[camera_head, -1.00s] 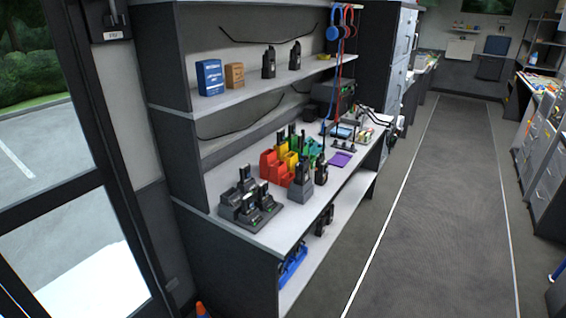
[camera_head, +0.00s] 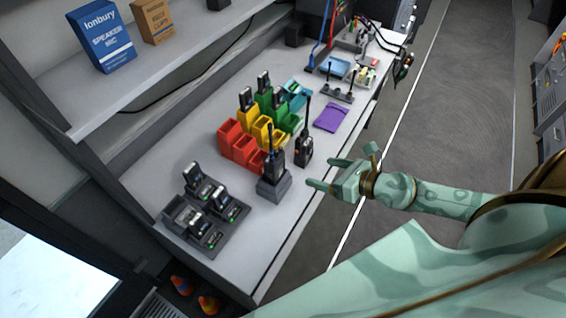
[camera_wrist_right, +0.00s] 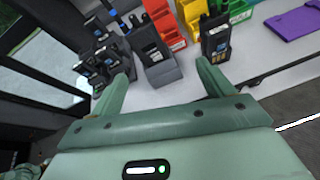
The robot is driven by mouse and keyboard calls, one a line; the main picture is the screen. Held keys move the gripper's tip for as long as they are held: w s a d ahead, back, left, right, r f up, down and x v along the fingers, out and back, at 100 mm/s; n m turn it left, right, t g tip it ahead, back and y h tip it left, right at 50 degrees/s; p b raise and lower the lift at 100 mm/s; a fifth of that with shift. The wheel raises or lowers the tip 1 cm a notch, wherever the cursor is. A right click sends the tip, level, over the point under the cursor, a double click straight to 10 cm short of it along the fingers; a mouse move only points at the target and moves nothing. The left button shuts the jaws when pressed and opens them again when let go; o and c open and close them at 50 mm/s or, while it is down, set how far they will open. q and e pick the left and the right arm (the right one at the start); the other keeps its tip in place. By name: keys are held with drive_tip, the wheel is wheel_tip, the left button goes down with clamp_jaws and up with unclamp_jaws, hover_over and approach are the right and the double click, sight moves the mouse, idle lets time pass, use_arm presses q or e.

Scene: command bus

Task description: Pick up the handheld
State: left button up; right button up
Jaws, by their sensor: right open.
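A black handheld radio (camera_head: 273,152) stands upright in a grey single charger (camera_head: 274,188) near the bench's front edge. It also shows in the right wrist view (camera_wrist_right: 149,44), ahead of and between the fingers. A second black handheld (camera_head: 304,149) stands just behind and right of it, and also shows in the wrist view (camera_wrist_right: 215,40). I cannot tell which of them the task means. My right gripper (camera_head: 330,174) is open and empty, right of both handhelds at the bench's front edge, its fingers pointing left toward them.
Red, yellow and green bins (camera_head: 240,147) stand behind, some holding handhelds. A multi-slot charger (camera_head: 205,218) with several devices sits left. A purple cloth or pad (camera_head: 331,118) lies flat farther back. A shelf (camera_head: 165,60) with boxes overhangs the bench's rear. The bench's front strip is clear.

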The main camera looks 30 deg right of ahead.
sight(279, 160)
drive_tip(key=w+a+n, duration=0.1)
drive_tip(key=w+a, duration=0.1)
drive_tip(key=w+a+n, duration=0.1)
drive_tip(key=w+a, duration=0.1)
drive_tip(key=w, duration=0.1)
drive_tip(key=w+a+n+y, duration=0.1)
drive_tip(key=w+a, duration=0.1)
drive_tip(key=w, duration=0.1)
drive_tip(key=shift+w+a+f+p, duration=0.1)
drive_tip(key=shift+a+f+p, duration=0.2)
drive_tip(key=shift+a+f, duration=0.1)
drive_tip(key=shift+w+a+f, duration=0.15)
drive_tip(key=shift+w+a, duration=0.1)
drive_tip(key=shift+w, duration=0.2)
drive_tip(key=b+x, duration=0.1)
drive_tip(key=x, duration=0.4)
drive_tip(key=shift+w+d+b, duration=0.1)
drive_tip(key=shift+b, duration=0.2)
drive_tip(key=c, duration=1.5)
